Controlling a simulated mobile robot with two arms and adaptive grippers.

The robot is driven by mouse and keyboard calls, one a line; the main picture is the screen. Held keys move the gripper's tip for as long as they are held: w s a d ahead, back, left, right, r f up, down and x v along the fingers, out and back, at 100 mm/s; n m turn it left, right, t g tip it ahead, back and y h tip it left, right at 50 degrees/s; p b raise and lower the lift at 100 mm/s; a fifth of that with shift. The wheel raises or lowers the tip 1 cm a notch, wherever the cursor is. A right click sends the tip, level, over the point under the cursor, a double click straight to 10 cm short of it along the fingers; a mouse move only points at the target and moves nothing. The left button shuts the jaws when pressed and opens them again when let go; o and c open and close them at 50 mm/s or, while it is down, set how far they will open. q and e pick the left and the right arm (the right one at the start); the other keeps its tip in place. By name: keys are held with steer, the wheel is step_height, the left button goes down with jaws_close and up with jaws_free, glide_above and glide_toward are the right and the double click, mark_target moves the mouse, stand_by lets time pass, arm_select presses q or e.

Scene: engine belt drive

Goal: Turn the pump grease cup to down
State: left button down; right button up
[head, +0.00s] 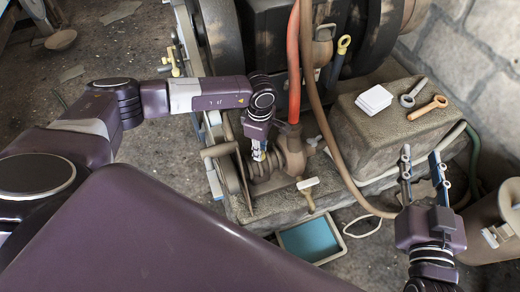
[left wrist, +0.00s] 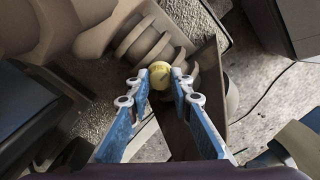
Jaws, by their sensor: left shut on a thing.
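The pump (head: 291,152) is a brown, rusty body beside the engine, below a red hose in the head view. Its ribbed part shows in the left wrist view (left wrist: 143,43). The pump grease cup (left wrist: 160,70) is a small, round, yellowish-brass knob. My left gripper (head: 258,158) reaches down to the pump. In the left wrist view its two blue fingers (left wrist: 160,82) are closed on either side of the cup. The cup's pointing direction cannot be told. My right gripper (head: 420,160) is open and empty at the right, away from the pump.
A blue-lined tray (head: 312,240) lies on the floor in front. A brown hose (head: 335,150) curves between pump and block. A stone wall (head: 475,45) stands at right.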

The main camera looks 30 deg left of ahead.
arm_select(q)
steer(key=shift+m, duration=0.3)
arm_select(e)
steer(key=shift+r, duration=0.4)
arm_select(q)
steer(key=c, duration=1.7)
jaws_free()
steer(key=shift+r, duration=0.15)
step_height(320, 180, up, 12)
steer(key=shift+f, duration=0.1)
steer(key=shift+f, duration=0.1)
